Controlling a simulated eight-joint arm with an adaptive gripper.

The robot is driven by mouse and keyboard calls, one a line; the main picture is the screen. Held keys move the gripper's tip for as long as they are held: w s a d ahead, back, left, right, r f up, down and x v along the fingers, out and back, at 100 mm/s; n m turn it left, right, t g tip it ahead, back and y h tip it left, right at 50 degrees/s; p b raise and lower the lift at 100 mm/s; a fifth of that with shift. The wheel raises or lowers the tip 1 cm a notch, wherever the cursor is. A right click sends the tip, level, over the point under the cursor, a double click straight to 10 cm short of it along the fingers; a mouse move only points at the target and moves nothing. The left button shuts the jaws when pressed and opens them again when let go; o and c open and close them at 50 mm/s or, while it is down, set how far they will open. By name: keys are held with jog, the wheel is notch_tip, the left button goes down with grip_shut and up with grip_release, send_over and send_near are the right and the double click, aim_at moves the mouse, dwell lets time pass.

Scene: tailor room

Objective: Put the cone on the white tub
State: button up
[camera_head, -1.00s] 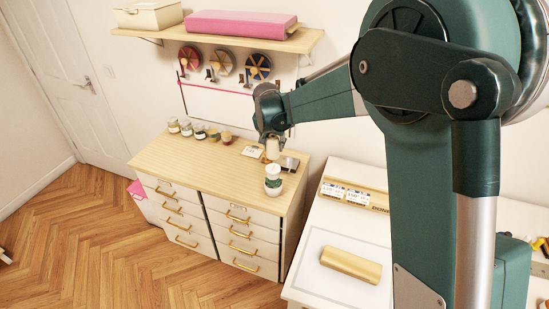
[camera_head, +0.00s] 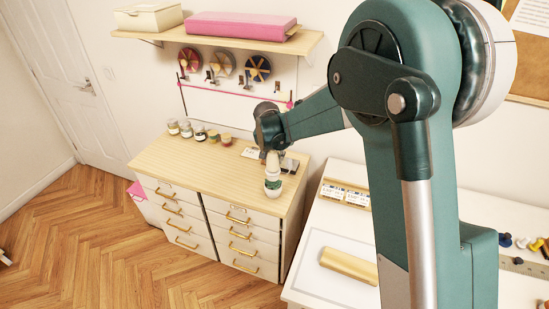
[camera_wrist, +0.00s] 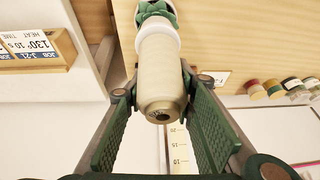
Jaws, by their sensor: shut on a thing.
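The cone (camera_wrist: 158,65) is a cream thread cone, narrow end facing the wrist camera. My gripper (camera_head: 273,150) is shut on it, with a green finger on each side in the wrist view (camera_wrist: 158,92). The tub stands at the right front part of the wooden cabinet top. In the wrist view the tub's white rim (camera_wrist: 158,25) shows just beyond the cone. I cannot tell whether the cone's base touches the tub.
Several small jars (camera_head: 200,133) stand at the back left. A white table with a gold roll (camera_head: 348,266) is at the right. The cabinet's left middle is clear.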

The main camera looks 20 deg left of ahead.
jog(key=shift+f, duration=0.35)
jog(key=o, duration=1)
jog(key=shift+o, duration=0.2)
jog(key=shift+r, duration=0.15)
jog(key=v, duration=1.2)
jog(key=shift+r, duration=0.1)
jog(key=shift+d, duration=0.1)
